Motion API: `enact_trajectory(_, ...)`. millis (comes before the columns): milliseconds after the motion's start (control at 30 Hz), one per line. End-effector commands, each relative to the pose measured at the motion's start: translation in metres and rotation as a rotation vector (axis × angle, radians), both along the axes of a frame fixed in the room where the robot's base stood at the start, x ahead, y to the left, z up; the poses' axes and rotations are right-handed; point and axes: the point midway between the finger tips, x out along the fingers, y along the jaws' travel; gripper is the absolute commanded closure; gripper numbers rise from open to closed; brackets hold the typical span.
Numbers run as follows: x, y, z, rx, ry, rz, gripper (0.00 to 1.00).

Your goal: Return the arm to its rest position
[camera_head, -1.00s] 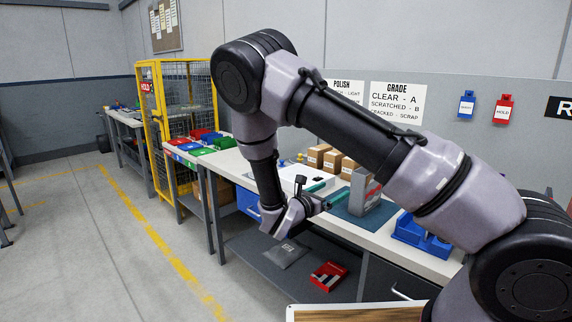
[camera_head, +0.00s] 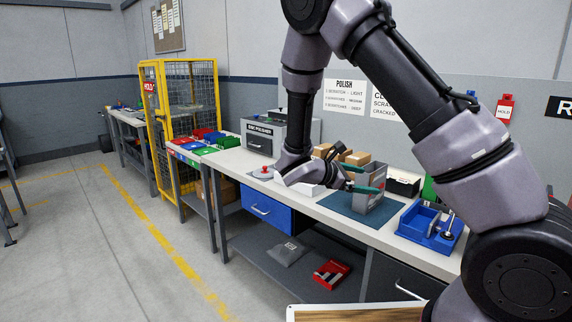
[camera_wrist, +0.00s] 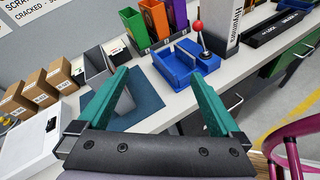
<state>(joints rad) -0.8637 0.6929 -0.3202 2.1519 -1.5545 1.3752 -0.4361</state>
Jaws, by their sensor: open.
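My gripper (camera_head: 364,179) is at the end of my arm, above the workbench (camera_head: 330,213) in the head view. Its teal fingers are spread wide in the wrist view (camera_wrist: 160,92), with nothing between them. In the head view the fingers overlap a grey box (camera_head: 374,203) that stands on a dark blue mat (camera_head: 343,206). Whether they touch it cannot be told there. In the wrist view the mat (camera_wrist: 143,104) and part of the grey box lie beyond the left finger. My arm bends up high and leaves the top of the head view.
A blue tray (camera_head: 430,226) stands right of the mat, and small cardboard boxes (camera_head: 357,158) behind it. A grey disc polisher (camera_head: 262,138) and a red-knobbed piece (camera_head: 264,172) are to the left. A yellow cage (camera_head: 165,130) stands farther left.

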Motion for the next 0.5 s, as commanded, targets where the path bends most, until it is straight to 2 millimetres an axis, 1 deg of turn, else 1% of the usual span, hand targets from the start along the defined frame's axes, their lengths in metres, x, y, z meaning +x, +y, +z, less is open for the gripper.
enact_trajectory(33,-0.008,-0.011,0.011,0.069,-0.026,-0.067,0.00)
enact_trajectory(200,-0.046,-0.041,0.042,0.353,-0.135,-0.338,0.00)
enact_trajectory(333,-0.076,-0.054,0.065,0.572,-0.234,-0.535,0.00)
enact_trajectory(500,-0.112,-0.059,0.098,0.854,-0.382,-0.779,0.00)
